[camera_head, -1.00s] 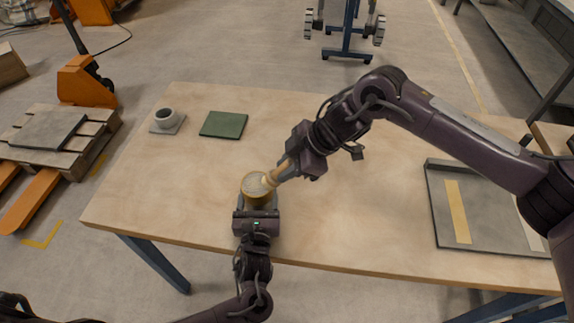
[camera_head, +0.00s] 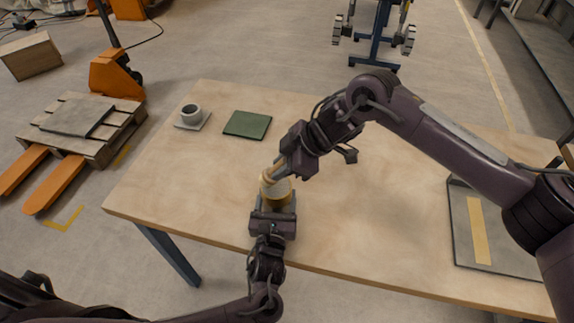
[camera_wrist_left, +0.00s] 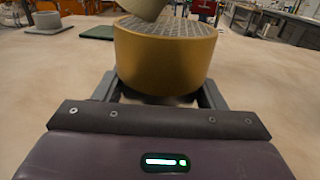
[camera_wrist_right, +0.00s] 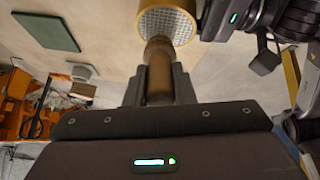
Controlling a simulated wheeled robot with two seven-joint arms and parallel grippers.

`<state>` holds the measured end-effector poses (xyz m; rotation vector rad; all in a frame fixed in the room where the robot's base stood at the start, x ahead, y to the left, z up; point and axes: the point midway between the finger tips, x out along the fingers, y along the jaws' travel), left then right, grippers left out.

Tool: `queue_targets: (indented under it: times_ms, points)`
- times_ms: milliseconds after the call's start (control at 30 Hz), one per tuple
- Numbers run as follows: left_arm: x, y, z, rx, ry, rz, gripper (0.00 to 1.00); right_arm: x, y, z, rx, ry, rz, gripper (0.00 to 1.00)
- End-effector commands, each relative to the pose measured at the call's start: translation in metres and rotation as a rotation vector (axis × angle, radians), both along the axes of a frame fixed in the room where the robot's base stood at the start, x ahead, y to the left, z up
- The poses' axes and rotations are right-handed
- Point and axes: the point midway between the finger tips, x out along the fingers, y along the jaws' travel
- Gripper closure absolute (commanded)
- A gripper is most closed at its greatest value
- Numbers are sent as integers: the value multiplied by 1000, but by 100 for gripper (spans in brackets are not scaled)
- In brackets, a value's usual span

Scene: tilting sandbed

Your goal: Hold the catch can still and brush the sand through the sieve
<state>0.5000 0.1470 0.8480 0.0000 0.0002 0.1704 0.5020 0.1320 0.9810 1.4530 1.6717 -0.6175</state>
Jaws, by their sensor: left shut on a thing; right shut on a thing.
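The catch can (camera_head: 276,194) is a yellow-brown cylinder standing upright near the table's front edge. My left gripper (camera_head: 274,207) is shut on it, one finger on each side. In the left wrist view the sieve mesh (camera_wrist_left: 190,27) covers the can's top, and the brush head (camera_wrist_left: 142,8) is over the mesh. My right gripper (camera_head: 286,165) is shut on the brush (camera_wrist_right: 158,72) by its wooden handle, coming from the back right. The brush head hides much of the mesh in the head view. I cannot make out sand inside the can.
A grey cup (camera_head: 191,113) on a small grey plate and a green mat (camera_head: 247,125) lie at the table's back left. A grey tray (camera_head: 508,262) with a yellow strip (camera_head: 480,230) lies at the right. The bare wooden table between is free.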

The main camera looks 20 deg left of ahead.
Motion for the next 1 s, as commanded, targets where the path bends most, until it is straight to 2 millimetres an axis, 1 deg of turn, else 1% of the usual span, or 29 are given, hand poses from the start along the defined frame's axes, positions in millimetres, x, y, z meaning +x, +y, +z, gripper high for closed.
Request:
queue_targets:
  times_ms: [167,600,733,833,1000]
  points:
    - [0,0,1,-1,-3,0,67,0,-1,1,-2,0,0,100]
    - [0,0,1,-1,-2,1,67,1,0,45,1,-2,-1,100]
    - [0,0,1,-1,-2,1,67,0,0,56,0,-1,0,100]
    - [0,0,1,-1,-2,1,67,0,0,60,1,-2,0,100]
    - [0,0,1,-1,-1,1,67,0,0,61,0,-1,-1,100]
